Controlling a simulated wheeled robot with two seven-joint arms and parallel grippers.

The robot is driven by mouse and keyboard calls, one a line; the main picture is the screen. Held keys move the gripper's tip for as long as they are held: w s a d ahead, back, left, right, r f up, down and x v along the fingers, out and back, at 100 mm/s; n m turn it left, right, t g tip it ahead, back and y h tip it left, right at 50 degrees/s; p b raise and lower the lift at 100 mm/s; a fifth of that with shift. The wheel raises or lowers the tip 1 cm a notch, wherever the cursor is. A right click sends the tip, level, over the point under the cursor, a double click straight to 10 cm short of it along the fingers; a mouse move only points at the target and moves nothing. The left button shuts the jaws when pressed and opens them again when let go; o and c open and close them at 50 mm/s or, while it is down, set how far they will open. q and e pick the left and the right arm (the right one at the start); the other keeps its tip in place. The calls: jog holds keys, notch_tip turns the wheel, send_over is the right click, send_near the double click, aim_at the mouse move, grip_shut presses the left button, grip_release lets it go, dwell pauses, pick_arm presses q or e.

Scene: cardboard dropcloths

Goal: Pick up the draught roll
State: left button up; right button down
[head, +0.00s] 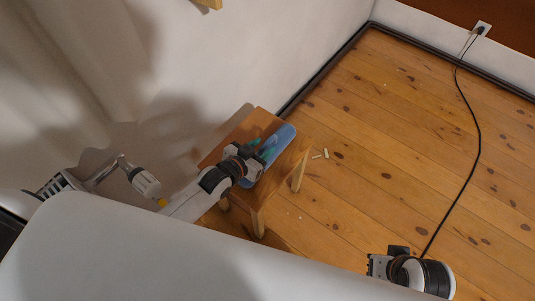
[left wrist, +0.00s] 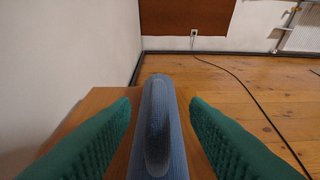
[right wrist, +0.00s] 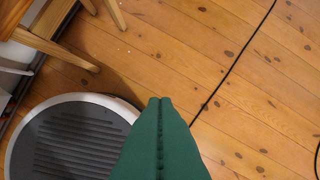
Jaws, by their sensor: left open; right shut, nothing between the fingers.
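The draught roll (head: 283,136) is a long blue-grey roll lying on a small wooden stool (head: 258,115) by the wall. In the left wrist view the roll (left wrist: 158,125) runs lengthwise between the two green fingers, with a visible gap on each side. My left gripper (head: 262,150) is open over the roll, its fingers on either side; part of the roll is hidden beneath it. My right gripper is shut and empty over the floor; its green fingers (right wrist: 160,135) are pressed together in the right wrist view.
A black cable (head: 477,130) runs across the plank floor from a wall socket (head: 481,28). Small pale pieces (head: 321,154) lie on the floor beside the stool. A white wall (head: 270,50) stands close behind the stool. The floor to the right is mostly clear.

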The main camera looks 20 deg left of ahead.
aim_at(268, 144)
pick_arm(q)
jog(key=b+x, duration=0.1)
jog(key=x, duration=0.2)
jog(key=shift+w+f, duration=0.1)
jog(key=shift+f, duration=0.15)
jog(key=shift+w, duration=0.2)
pick_arm(e)
jog(key=shift+v, duration=0.85)
pick_arm(q)
jog(key=shift+c, duration=0.4)
pick_arm(e)
jog(key=shift+s, duration=0.15)
pick_arm(q)
grip_shut()
pick_arm(e)
jog(key=shift+f, duration=0.1)
